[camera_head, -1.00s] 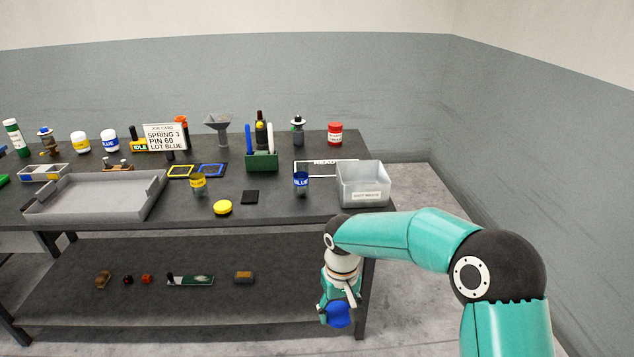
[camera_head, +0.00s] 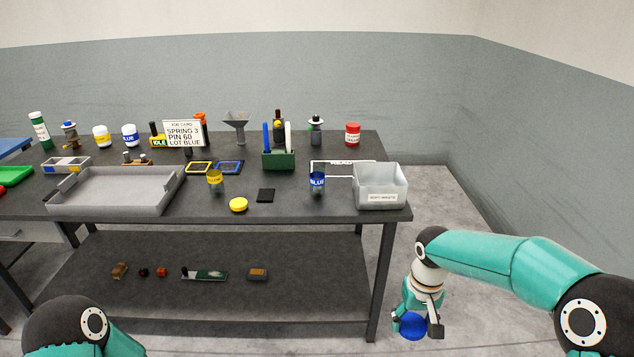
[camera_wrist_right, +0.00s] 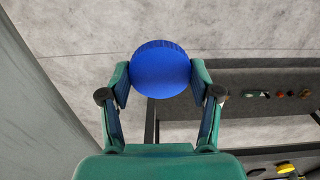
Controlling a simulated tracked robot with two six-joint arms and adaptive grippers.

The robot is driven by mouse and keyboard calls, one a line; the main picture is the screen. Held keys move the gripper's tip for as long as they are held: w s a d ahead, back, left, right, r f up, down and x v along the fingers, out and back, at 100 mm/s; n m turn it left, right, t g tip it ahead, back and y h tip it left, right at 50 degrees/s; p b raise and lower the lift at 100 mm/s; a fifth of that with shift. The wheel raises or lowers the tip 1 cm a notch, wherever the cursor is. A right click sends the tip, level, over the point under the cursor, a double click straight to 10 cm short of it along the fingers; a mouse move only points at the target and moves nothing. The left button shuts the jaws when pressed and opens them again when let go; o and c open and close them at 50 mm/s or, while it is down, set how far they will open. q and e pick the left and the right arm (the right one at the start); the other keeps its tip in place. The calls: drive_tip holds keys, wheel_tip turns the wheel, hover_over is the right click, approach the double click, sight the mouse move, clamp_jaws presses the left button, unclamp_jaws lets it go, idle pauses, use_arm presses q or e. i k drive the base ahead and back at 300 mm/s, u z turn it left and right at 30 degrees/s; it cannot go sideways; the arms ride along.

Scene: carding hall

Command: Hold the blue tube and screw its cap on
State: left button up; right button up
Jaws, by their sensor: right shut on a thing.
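The blue tube (camera_head: 317,183), a clear tube with a blue label, stands upright and uncapped on the table, left of the grey bin. My right gripper (camera_head: 416,325) is shut on a round blue cap (camera_head: 411,327), low beyond the table's right end. In the right wrist view the blue cap (camera_wrist_right: 160,69) sits between the two fingertips of the right gripper (camera_wrist_right: 160,78). My left gripper is out of view; only part of my left arm shows at the lower left.
The grey bin (camera_head: 380,200) stands at the table's front right corner. A grey tray (camera_head: 115,208) is further left. The lower shelf (camera_head: 215,295) holds small parts.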

sight(317, 178)
drive_tip(key=z, duration=0.1)
drive_tip(key=i, duration=1)
drive_tip(key=u, duration=0.1)
